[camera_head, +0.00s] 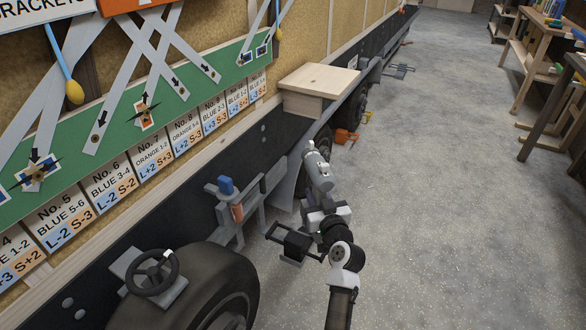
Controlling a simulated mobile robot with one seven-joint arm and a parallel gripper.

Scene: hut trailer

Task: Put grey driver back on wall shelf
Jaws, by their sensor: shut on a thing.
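My arm reaches up from the bottom centre. My gripper (317,199) is small and partly hidden by my own wrist. A light grey, rounded object that looks like the grey driver (318,170) is at its end, held in the air beside the trailer. The fingers' exact hold on it is hard to make out. A pale wooden shelf (320,78) juts from the trailer's wall, farther away and above the gripper in the picture. Its visible top is bare.
A dark wheel (215,290) and a grey bracket (240,225) with blue and orange parts stand on the near left. A black step (297,243) sits low beside my arm. An orange object (346,136) lies farther along. Workbenches (535,65) stand right; the floor between is clear.

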